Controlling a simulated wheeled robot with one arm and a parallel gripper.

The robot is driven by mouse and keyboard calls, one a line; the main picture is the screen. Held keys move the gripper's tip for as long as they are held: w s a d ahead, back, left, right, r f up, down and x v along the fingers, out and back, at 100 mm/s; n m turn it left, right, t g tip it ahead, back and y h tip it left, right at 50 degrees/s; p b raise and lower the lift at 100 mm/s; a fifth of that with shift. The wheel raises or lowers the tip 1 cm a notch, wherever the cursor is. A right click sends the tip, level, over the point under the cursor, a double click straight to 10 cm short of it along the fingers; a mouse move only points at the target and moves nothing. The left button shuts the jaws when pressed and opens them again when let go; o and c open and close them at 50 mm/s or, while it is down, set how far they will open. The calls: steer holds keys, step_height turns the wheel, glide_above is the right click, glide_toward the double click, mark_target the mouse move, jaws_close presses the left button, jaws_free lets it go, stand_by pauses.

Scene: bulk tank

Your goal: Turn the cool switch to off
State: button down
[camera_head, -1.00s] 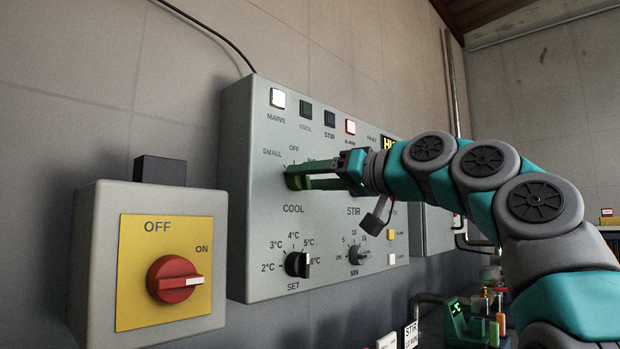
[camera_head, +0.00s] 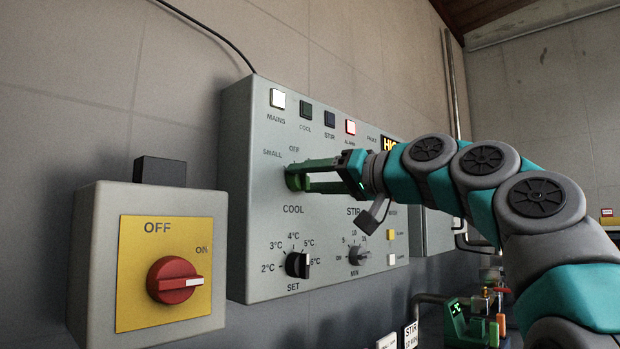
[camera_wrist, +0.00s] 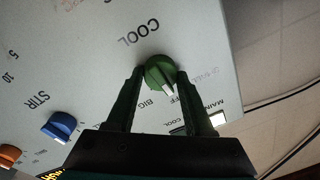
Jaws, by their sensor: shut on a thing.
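The cool switch is a round green knob (camera_wrist: 160,76) on the grey control panel, above the COOL label in the head view (camera_head: 291,183). In the wrist view its white pointer aims between the BIG and OFF marks, nearer OFF; I cannot tell if it sits exactly on OFF. My gripper (camera_wrist: 161,72) is shut on the knob, one dark finger on each side. In the head view my gripper (camera_head: 298,175) reaches in from the right, and its fingers hide part of the knob and the marks beside it.
Below are the SET knob (camera_head: 298,265) and the STIR timer knob (camera_head: 359,256). A blue knob (camera_wrist: 60,127) is beside my gripper in the wrist view. A red rotary switch (camera_head: 172,280) on a yellow plate stands left. Lamps line the panel's top; the white MAINS lamp (camera_head: 277,98) is lit.

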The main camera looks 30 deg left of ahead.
steer(key=shift+m, duration=0.5)
steer(key=shift+c, duration=1.4)
jaws_free()
steer(key=shift+d, duration=0.1)
steer(key=b+v, duration=0.1)
steer(key=v, duration=0.6)
steer(key=shift+d, duration=0.3)
steer(key=shift+s+d, duration=0.1)
